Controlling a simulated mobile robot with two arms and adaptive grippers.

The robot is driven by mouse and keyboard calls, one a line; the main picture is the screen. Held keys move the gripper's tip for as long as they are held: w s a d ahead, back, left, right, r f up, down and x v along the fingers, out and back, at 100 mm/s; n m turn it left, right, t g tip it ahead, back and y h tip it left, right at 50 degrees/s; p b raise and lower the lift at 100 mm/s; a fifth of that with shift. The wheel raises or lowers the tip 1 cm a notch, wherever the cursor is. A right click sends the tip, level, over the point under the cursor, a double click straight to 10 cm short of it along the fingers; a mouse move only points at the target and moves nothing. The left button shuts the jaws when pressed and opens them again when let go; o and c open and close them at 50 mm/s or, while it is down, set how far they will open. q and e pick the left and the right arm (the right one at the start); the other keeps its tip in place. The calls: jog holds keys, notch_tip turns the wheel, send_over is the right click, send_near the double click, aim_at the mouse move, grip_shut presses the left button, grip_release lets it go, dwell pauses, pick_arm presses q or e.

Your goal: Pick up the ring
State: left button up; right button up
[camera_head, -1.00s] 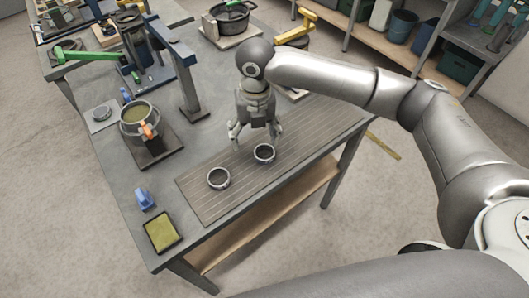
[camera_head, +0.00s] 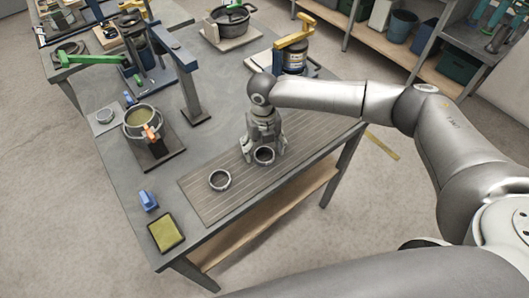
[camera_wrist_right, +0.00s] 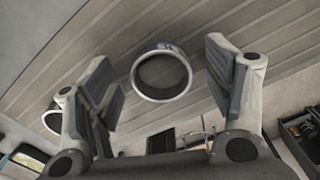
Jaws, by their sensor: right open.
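My right gripper is open, pointing down, with a finger on either side of the right-hand ring. In the right wrist view that ring (camera_wrist_right: 160,97) sits between the open fingers (camera_wrist_right: 162,75), with gaps on both sides. The other ring (camera_wrist_right: 52,122) is partly hidden behind the left finger. My left gripper is not in view.
Left of the mat are a blue block (camera_head: 148,200), a yellow-green pad (camera_head: 166,232) and a pot (camera_head: 142,123) on a dark base. A blue post stand (camera_head: 190,90) rises behind.

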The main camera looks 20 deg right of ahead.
jog(key=shift+f, duration=0.4)
jog(key=shift+c, duration=0.2)
jog(key=shift+r, duration=0.1)
jog(key=c, duration=1.1)
